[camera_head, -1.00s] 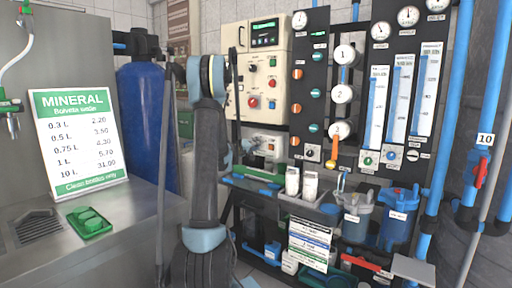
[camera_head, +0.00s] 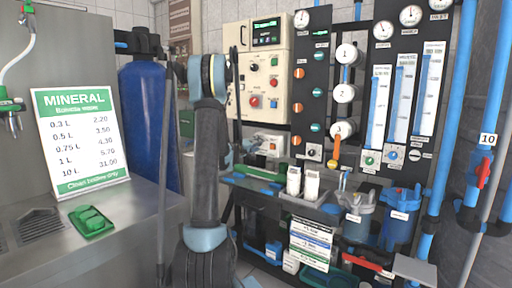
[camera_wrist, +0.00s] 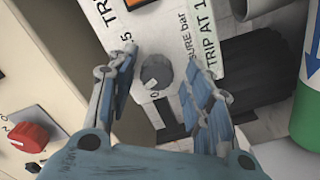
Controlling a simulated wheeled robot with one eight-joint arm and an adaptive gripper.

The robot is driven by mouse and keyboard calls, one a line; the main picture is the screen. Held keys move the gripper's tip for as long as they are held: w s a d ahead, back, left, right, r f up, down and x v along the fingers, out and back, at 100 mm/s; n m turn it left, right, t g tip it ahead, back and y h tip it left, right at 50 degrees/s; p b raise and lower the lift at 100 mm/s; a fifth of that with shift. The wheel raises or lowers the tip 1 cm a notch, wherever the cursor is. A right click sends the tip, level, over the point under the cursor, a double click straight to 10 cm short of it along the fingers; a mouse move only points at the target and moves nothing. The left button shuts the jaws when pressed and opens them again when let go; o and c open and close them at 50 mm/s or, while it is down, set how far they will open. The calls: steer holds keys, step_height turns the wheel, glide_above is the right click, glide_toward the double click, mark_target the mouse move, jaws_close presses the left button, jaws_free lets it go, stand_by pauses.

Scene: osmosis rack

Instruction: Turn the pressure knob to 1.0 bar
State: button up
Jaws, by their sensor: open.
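The grey pressure knob (camera_wrist: 157,72) sits on a white label plate in the wrist view, with the print "SURE bar" and "TRIP AT 1" beside it. Its pointer setting is too small to read for sure. My gripper (camera_wrist: 160,100) is open, with one finger on each side of the knob. I see no clear contact. In the head view, the small pale box (camera_head: 268,144) under the control cabinet shows to the right of my gripper (camera_head: 243,152). The knob itself cannot be made out there.
A red knob (camera_wrist: 29,137) is at the left in the wrist view. A dark ribbed cylinder (camera_wrist: 258,72) and a green-and-white object (camera_wrist: 305,110) are close at the right. The cream control cabinet (camera_head: 241,100) is above, and two white bottles (camera_head: 311,185) stand below right.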

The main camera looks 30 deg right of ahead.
steer(key=v, duration=1.1)
steer(key=shift+a, duration=0.4)
steer(key=s+a+n, duration=0.2)
steer(key=a+n, duration=0.1)
steer(key=n, duration=0.8)
steer(key=s+a+n, duration=0.1)
steer(key=a+n, duration=0.2)
steer(key=n, duration=0.8)
steer(key=x, duration=1.7)
steer(key=shift+s+d+n, duration=0.15)
steer(key=shift+d+n, duration=0.05)
steer(key=shift+n, duration=0.1)
steer(key=c, duration=1.1)
